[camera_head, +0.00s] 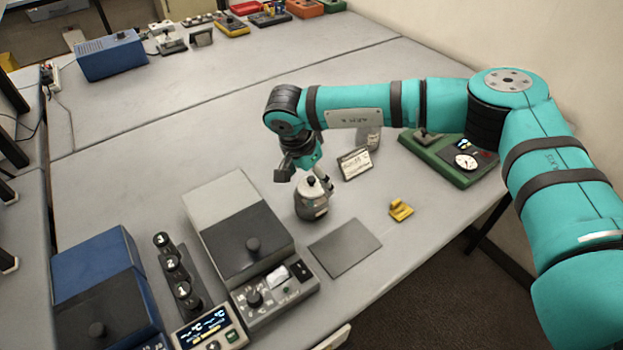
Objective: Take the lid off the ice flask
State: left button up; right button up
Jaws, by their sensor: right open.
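My right gripper (307,177) is open at the lid, with one dark finger to the left of the knob and the other close to the flask's right side. Whether the fingers touch the lid cannot be told. My left gripper is not in view.
A grey box with a dark front (232,216) stands left of the flask, and a flat grey plate (345,246) lies in front. A small sign (355,163), a yellow piece (400,210) and a green instrument (433,162) are to the right.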

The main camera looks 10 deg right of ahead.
jog(key=shift+w+d+f, duration=0.1)
jog(key=shift+f, duration=0.3)
jog(key=shift+c, duration=0.4)
jog(key=c, duration=1)
jog(key=shift+o, duration=0.2)
jog(key=shift+r, duration=0.15)
